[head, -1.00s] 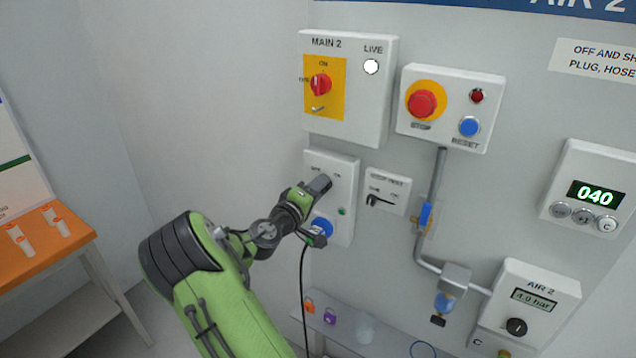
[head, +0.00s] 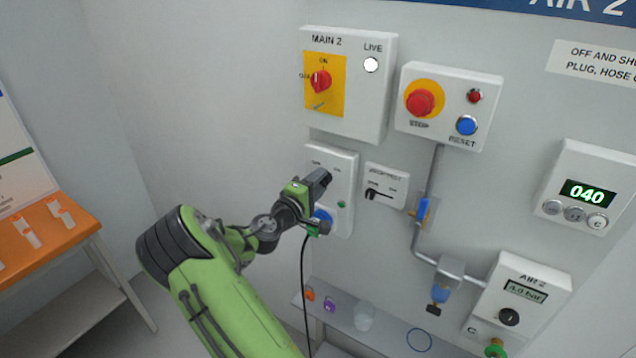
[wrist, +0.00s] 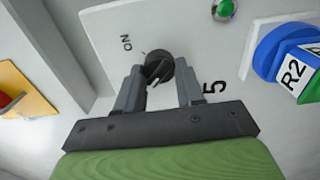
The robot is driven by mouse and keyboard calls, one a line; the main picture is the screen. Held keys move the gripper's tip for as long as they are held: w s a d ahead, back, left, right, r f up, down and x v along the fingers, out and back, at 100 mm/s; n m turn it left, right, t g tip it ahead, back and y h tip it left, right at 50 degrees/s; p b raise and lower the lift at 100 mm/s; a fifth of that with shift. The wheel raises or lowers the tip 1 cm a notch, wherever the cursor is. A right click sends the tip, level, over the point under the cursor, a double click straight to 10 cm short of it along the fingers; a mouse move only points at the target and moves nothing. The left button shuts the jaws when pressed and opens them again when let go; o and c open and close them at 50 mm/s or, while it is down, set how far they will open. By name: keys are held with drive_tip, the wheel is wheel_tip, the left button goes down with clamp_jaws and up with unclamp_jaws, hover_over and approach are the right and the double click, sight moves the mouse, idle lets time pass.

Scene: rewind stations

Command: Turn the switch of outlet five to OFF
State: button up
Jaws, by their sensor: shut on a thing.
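My gripper (wrist: 160,74) is shut on this knob, one grey finger at each side. The printed ON stands to the knob's upper left and a large 5 to its right. The white mark points down, away from ON. In the head view my gripper (head: 322,178) covers the knob.
A blue plug (wrist: 290,58) marked R2 sits beside the switch. A green lamp (head: 341,204) is on the same panel. A cable hangs below my gripper.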

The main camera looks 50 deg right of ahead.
drive_tip(key=o, duration=1)
drive_tip(key=shift+o, duration=0.2)
drive_tip(key=s+a+b, duration=0.1)
drive_tip(key=a, duration=1.4)
drive_tip(key=shift+s+a, duration=0.2)
drive_tip(key=shift+a, duration=0.2)
